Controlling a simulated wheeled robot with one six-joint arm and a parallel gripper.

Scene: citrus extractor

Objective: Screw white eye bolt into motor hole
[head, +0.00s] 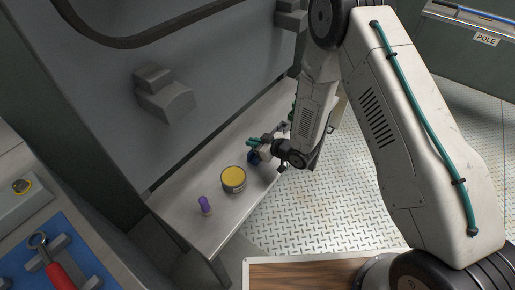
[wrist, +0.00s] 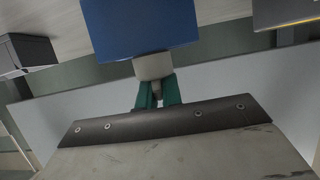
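My gripper (head: 262,143) is low over the metal bench, at its right end. In the wrist view its green fingers (wrist: 158,90) are close together on a pale, round piece (wrist: 153,66) with a large blue block (wrist: 140,25) at its far end. The same dark blue part (head: 254,157) shows small beside the fingers in the head view. I cannot make out a white eye bolt. The motor hole cannot be made out.
A tin with a yellow top (head: 233,179) and a purple-topped item (head: 205,205) stand on the bench (head: 185,215), left of my gripper. A blue mat (head: 85,262) is at the lower left. A grey block (head: 164,95) juts from the wall panel. Tread-plate floor (head: 350,205) is open at right.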

